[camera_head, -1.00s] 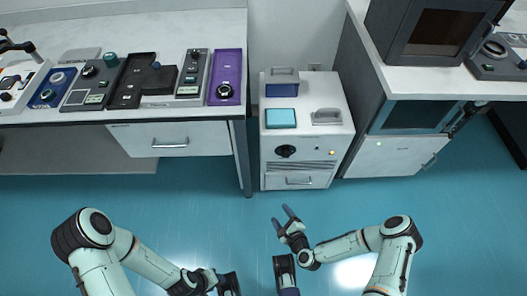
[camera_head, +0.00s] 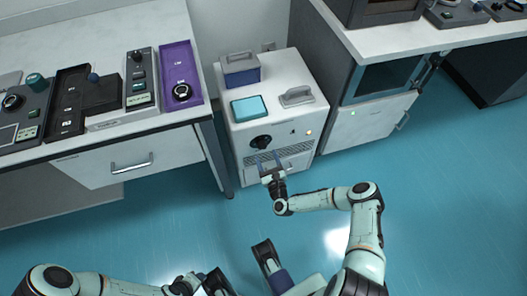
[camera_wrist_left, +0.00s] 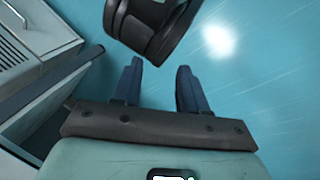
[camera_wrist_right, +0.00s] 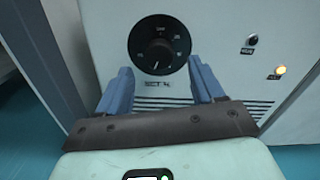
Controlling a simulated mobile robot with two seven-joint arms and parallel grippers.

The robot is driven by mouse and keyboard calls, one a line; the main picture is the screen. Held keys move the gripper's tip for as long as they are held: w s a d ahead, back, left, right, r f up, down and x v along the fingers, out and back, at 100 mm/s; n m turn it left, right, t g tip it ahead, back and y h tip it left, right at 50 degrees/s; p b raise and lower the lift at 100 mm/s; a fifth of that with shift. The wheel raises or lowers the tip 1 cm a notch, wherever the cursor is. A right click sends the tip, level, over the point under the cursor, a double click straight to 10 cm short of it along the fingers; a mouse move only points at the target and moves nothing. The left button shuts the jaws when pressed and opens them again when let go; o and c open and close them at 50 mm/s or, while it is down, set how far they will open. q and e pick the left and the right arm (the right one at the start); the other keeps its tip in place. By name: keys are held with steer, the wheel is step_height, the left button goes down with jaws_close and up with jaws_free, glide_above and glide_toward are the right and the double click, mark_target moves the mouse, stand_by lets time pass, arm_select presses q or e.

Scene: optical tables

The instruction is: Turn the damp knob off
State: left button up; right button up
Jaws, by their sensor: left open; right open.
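A round black knob (camera_head: 261,142) with a white-marked dial sits on the front of a white cabinet (camera_head: 228,160). Its lettering is too small to read surely. In the right wrist view the knob (camera_wrist_right: 159,45) is large, just ahead of the fingers, with its white pointer mark towards the bottom. My right gripper (camera_head: 270,161) is open and empty, in front of the cabinet and slightly below the knob. A gap to the knob seems to remain, and it is not between the fingers. My left gripper (camera_wrist_left: 159,75) is open and empty over the blue floor.
On the cabinet top are a blue box (camera_head: 240,70), a teal pad (camera_head: 249,108) and a grey handle (camera_head: 297,96). An amber lamp (camera_wrist_right: 280,70) glows right of the knob. A bench with a purple panel (camera_head: 178,62) stands left, another bench (camera_head: 390,38) right.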

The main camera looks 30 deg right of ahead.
mark_target(263, 148)
arm_select(q)
steer(key=shift+w+a+f+b, duration=0.3)
steer(key=shift+w+f, duration=0.1)
steer(key=shift+w, duration=0.25)
arm_select(e)
steer(key=shift+x, duration=2.1)
steer(key=c, duration=1.1)
steer(key=shift+o, duration=0.2)
steer(key=shift+n, duration=0.3)
